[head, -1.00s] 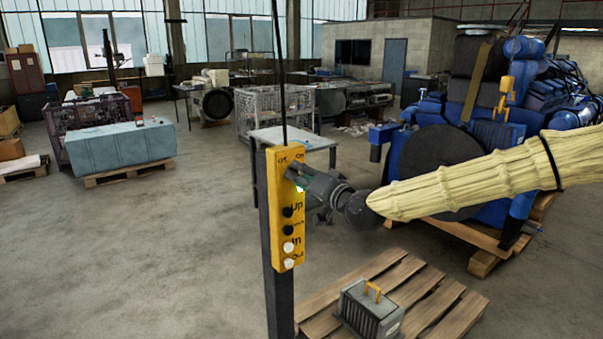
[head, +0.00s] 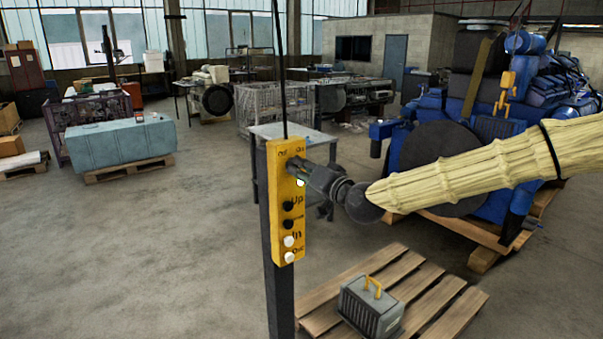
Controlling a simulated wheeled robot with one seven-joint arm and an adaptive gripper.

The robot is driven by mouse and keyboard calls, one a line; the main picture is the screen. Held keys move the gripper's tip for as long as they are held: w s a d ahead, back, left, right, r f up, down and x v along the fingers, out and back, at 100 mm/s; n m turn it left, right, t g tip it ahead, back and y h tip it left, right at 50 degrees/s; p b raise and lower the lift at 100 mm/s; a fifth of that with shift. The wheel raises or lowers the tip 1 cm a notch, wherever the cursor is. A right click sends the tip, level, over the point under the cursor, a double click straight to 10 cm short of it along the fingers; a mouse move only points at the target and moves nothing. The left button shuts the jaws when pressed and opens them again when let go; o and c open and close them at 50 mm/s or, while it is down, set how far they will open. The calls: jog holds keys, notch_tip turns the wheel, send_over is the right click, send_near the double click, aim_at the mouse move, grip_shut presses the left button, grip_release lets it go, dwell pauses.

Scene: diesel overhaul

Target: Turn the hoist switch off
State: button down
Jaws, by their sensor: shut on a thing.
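The yellow hoist control box (head: 285,205) stands on a dark post just left of the picture's middle. It carries Off and On marks at its top, black buttons beside Up and the label below it, and white buttons beside In and Out. My gripper (head: 299,167) is at the upper part of the box, at the switch under the Off and On marks. It is shut on the switch. The gripper hides the switch, so I cannot tell its position. A small bright spot (head: 300,182) shows just below the gripper.
A wooden pallet (head: 440,310) with a grey metal box (head: 371,308) with a yellow handle lies on the floor at the lower right. A blue diesel engine (head: 510,190) stands behind my arm. A small table (head: 295,132) is behind the control box.

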jog(key=shift+f+n+b, duration=0.1)
jog(key=shift+n+b, duration=8.4)
jog(key=shift+b, duration=0.65)
jog(key=c, duration=1.4)
grip_release()
jog(key=shift+c, duration=0.2)
